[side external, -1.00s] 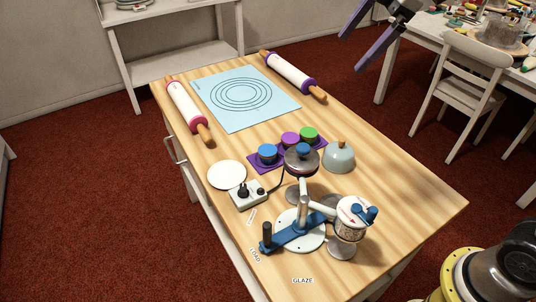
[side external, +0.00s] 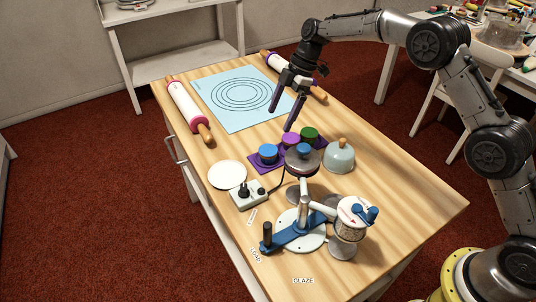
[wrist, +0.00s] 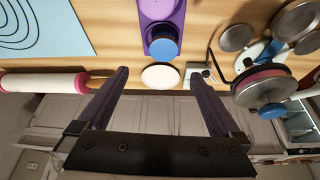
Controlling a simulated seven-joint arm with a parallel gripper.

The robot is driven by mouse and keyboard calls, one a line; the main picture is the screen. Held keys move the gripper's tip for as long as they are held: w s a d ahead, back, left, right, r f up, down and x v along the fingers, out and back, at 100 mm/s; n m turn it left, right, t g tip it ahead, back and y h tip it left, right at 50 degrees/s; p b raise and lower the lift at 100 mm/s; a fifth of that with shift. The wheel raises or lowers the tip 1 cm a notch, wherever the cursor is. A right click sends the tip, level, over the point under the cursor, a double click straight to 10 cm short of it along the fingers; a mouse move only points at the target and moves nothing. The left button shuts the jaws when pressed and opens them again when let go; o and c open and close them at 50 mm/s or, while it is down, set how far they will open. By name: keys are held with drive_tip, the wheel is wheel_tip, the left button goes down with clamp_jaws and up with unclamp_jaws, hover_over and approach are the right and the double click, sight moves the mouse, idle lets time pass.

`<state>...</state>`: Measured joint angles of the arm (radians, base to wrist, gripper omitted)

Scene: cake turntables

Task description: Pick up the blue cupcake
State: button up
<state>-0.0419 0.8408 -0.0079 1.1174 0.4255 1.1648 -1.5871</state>
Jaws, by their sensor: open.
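The blue cupcake (side external: 268,151) sits in the left end of the purple tray (side external: 256,166), beside a purple cupcake (side external: 291,138) and a green cupcake (side external: 309,133). In the wrist view the blue cupcake (wrist: 164,48) lies a little beyond the fingertips, at the near end of the tray (wrist: 162,12). My gripper (side external: 282,119) is open and empty, fingers pointing down, above the table near the tray. In the wrist view my gripper (wrist: 160,72) has its fingers wide apart with nothing between them. The cupcake's lower part is hidden in the tray.
A white disc (side external: 227,175) and a control box (side external: 249,195) lie left of the tray. A blue-knobbed domed stand (side external: 303,163) and blue-armed turntable (side external: 290,238) stand in front. A pale dome (side external: 339,157) is right. Rolling pins (side external: 188,110) flank the blue mat (side external: 225,118).

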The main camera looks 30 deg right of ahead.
hover_over(269, 150)
drive_tip(key=d, duration=0.2)
drive_tip(key=f, duration=0.5)
drive_tip(key=shift+w+f, duration=0.25)
drive_tip(key=shift+f, duration=0.1)
drive_tip(key=shift+s+x, duration=0.15)
drive_tip(key=shift+x, duration=1.2)
drive_tip(key=shift+s+x, duration=0.15)
drive_tip(key=shift+x, duration=1.15)
drive_tip(key=shift+d+f, duration=0.1)
drive_tip(key=shift+d, duration=0.1)
drive_tip(key=c, duration=1.4)
